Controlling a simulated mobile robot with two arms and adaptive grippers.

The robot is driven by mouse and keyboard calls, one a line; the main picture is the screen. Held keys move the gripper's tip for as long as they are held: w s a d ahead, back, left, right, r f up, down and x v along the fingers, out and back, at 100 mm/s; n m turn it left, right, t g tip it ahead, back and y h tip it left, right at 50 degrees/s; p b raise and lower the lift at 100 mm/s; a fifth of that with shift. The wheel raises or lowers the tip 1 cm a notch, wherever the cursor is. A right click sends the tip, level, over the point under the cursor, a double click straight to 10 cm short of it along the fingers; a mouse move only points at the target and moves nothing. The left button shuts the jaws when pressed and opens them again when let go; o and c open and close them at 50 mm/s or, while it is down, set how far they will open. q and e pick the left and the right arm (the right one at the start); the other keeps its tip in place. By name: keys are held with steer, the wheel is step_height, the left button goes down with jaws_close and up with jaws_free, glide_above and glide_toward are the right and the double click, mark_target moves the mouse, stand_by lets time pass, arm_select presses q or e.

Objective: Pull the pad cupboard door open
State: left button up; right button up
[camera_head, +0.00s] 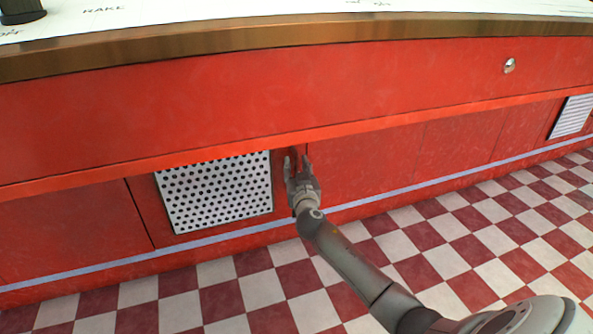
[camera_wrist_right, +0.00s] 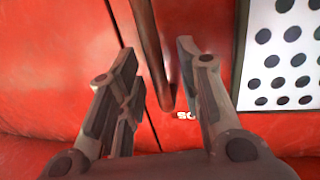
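The cupboard door (camera_head: 145,205) is red and carries a white perforated metal panel (camera_head: 215,190); it looks shut, flush with the counter front. The panel also shows at the right of the right wrist view (camera_wrist_right: 285,60). A dark red upright bar handle (camera_wrist_right: 153,55) stands at the door's edge beside a dark seam. My right gripper (camera_head: 298,163) is at the right edge of this door. In the wrist view its fingers (camera_wrist_right: 160,85) are apart, with the handle between them; I see a gap on both sides of it. My left gripper is not in view.
A counter top (camera_head: 300,16) with a brown edge overhangs the red front. A small round knob (camera_head: 509,65) sits on the upper front at right, and a louvred vent (camera_head: 572,116) is far right. The checkered floor (camera_head: 250,290) in front is clear.

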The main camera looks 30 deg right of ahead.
steer(key=shift+w+d, duration=0.2)
steer(key=shift+w, duration=0.2)
jaws_close()
